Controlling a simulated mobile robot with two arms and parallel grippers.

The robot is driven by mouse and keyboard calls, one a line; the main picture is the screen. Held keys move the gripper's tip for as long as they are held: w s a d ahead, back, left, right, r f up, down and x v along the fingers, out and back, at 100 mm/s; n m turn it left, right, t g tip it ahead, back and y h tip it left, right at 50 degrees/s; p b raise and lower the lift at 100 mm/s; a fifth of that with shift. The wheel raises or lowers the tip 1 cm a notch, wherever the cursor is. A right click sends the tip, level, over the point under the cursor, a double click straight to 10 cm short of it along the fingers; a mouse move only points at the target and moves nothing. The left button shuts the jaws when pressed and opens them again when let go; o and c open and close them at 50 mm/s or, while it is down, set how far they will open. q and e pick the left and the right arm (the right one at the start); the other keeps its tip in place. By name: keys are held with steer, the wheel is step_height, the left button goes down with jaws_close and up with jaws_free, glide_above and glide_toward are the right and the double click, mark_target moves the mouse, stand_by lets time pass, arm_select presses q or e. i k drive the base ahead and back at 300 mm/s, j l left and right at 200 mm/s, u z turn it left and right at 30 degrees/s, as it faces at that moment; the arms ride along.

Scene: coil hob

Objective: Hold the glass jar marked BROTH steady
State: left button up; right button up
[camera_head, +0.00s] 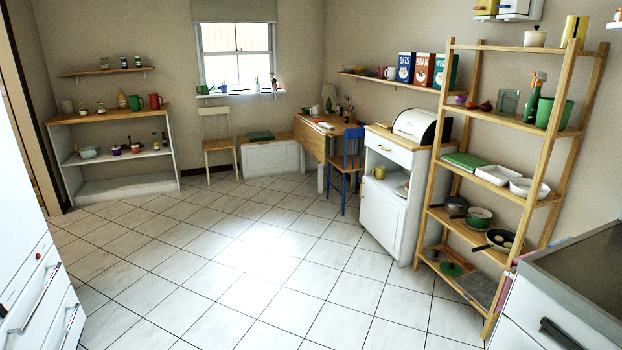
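Neither of my grippers shows in the head view. I cannot make out a jar marked BROTH. Small jars (124,62) with dark lids stand on the wall shelf at the far left, and their labels are too small to read. More small jars (100,107) stand on the wooden top of the shelf unit below. Whether any of these is the BROTH jar cannot be told from here.
The tiled floor (220,260) is clear in the middle. A wooden rack (440,160) with pans and dishes stands at right, beside a white cabinet (385,205) with a bread bin. A blue chair (347,165) stands by the wooden table. White drawers (40,290) edge the left foreground.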

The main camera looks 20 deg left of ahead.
mark_target(83, 110)
steer(key=i+j+u, duration=0.65)
steer(key=i, duration=0.2)
steer(key=i+j+u, duration=0.15)
steer(key=i+u, duration=0.55)
steer(key=i, duration=0.25)
steer(key=i+u, duration=0.2)
steer(key=i, duration=0.55)
steer(key=i+u, duration=0.2)
steer(key=i, duration=0.55)
steer(key=i+l+u, duration=0.2)
steer(key=i, duration=0.55)
steer(key=i+z, duration=0.2)
steer(key=i, duration=1.9)
steer(key=i+j, duration=1.15)
steer(key=i, duration=0.15)
